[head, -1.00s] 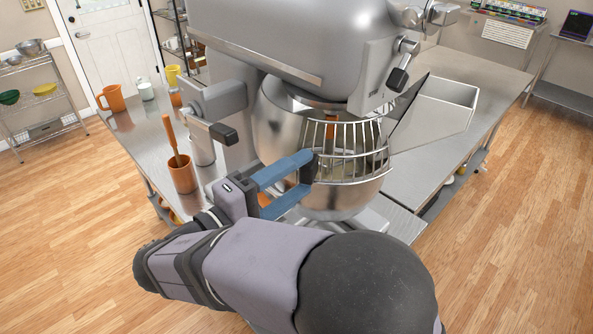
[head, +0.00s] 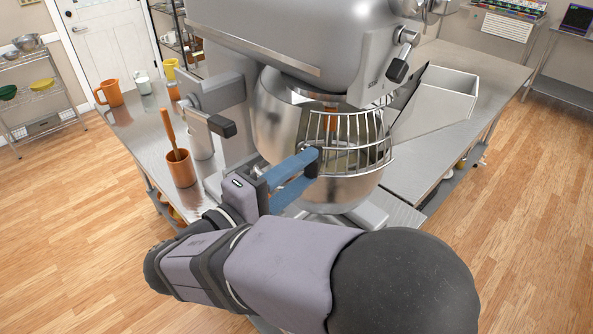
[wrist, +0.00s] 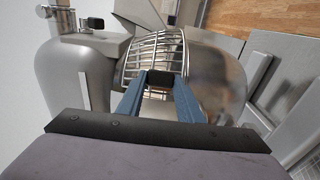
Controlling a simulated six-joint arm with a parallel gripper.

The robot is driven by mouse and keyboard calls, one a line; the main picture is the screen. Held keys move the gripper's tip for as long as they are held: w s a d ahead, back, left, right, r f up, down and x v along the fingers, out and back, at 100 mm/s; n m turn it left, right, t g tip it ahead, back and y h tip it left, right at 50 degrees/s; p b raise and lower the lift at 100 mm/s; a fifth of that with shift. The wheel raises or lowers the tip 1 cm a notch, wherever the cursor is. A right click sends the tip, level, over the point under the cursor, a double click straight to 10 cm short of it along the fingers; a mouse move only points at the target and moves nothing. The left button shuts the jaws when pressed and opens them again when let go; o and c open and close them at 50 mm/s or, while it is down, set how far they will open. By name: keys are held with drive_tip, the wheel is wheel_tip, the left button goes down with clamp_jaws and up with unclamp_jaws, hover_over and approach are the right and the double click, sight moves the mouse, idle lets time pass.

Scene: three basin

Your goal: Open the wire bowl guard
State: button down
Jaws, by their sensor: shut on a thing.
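The wire bowl guard (head: 352,140) is a curved cage of metal bars at the front of the big grey mixer (head: 285,30), above the steel bowl (head: 282,120).
A metal chute (head: 440,100) stands right of the bowl. An orange container (head: 180,168) with a wooden-handled tool stands left on the steel table (head: 135,140). A lever with a black grip (head: 222,126) sticks out from the mixer's left side.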

drive_tip(key=shift+s+d+f, duration=0.1)
drive_tip(key=shift+s+d, duration=0.05)
drive_tip(key=shift+d, duration=0.3)
drive_tip(key=w+d+y+b, duration=0.1)
drive_tip(key=w+d+b, duration=0.1)
drive_tip(key=d, duration=1.5)
drive_tip(key=shift+w+n+t+b, duration=0.35)
drive_tip(key=shift+n+t+b, duration=0.05)
drive_tip(key=shift+b, duration=0.25)
drive_tip(key=c, duration=1.4)
unclamp_jaws()
drive_tip(key=shift+o, duration=0.9)
drive_tip(key=shift+d, duration=0.15)
drive_tip(key=shift+a, duration=0.25)
